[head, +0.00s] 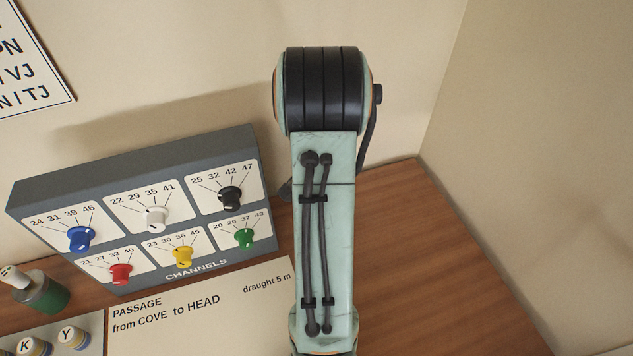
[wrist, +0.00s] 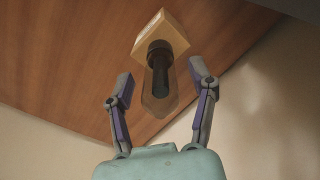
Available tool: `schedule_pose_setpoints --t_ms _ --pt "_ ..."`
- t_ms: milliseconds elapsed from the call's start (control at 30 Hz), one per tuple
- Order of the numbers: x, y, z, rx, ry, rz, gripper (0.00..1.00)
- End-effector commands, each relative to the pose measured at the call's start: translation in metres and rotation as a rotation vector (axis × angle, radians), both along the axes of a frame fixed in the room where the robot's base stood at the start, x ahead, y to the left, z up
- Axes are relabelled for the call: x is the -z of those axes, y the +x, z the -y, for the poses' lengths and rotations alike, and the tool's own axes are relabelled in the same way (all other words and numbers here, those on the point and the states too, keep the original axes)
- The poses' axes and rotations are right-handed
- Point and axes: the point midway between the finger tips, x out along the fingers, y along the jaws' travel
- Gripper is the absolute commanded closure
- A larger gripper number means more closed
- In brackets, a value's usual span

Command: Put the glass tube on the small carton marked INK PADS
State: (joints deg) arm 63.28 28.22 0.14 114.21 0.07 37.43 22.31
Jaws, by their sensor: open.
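In the wrist view my gripper (wrist: 160,77) is open, with one finger on each side of a glass tube (wrist: 159,104) and a visible gap on both sides. The tube looks see-through and brownish, with a dark part inside or along it. Its far, dark end meets or overlaps a small tan carton (wrist: 174,32). The tube appears to stand on the carton, but I cannot tell whether they touch. Faint marks on the carton's edge are too small to read. In the head view my arm hides the gripper, tube and carton.
The carton is over a brown wooden desktop (head: 430,250), near pale walls. At left in the head view are a grey channels panel (head: 135,190) with coloured knobs, a passage card (head: 205,310), a green cylinder (head: 45,295) and knobs marked K and Y. The desktop at right is clear.

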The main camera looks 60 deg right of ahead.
Motion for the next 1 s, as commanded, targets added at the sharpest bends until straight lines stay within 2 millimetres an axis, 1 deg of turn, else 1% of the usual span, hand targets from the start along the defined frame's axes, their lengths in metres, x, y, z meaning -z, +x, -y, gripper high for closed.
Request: schedule_pose_setpoints --t_ms 33,200,300,433,600,1000 --pt "-0.011 0.001 0.001 -0.001 -0.006 0.003 0.43" --pt "-0.052 0.000 0.001 -0.001 -0.008 0.004 0.43" --pt "-0.073 0.001 0.001 -0.001 -0.007 0.004 0.43" --pt "-0.094 0.000 0.000 0.000 -0.004 0.002 0.43" --pt "-0.106 0.000 0.000 0.000 -0.002 0.001 0.43" --pt "-0.106 0.000 -0.001 0.000 0.000 0.000 0.43"
